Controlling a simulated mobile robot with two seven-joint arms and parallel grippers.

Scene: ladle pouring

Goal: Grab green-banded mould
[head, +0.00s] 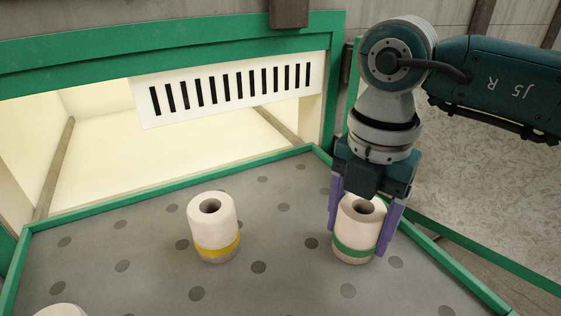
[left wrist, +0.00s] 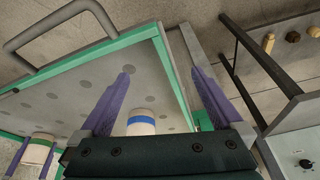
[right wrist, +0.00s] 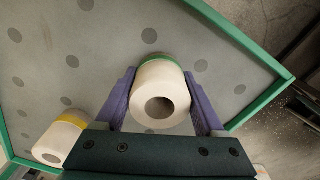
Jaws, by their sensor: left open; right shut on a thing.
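The green-banded mould (head: 353,243), a cream cylinder with a hole in its top, stands upright on the grey perforated table at the right. My right gripper (head: 365,230) is shut on it, one purple finger on each side. In the right wrist view the mould (right wrist: 160,92) sits between the fingers. In the left wrist view the green-banded mould (left wrist: 38,150) shows at the lower left. My left gripper (left wrist: 165,100) is open, and a blue-banded mould (left wrist: 141,122) shows beyond its fingers; I cannot tell how far. My left gripper is outside the head view.
A yellow-banded mould (head: 212,228) stands left of the held one, with bare table between. Another mould top (head: 62,311) shows at the bottom left edge. A green rim (head: 455,270) borders the table. A lit chamber with a slotted white panel (head: 230,88) is behind.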

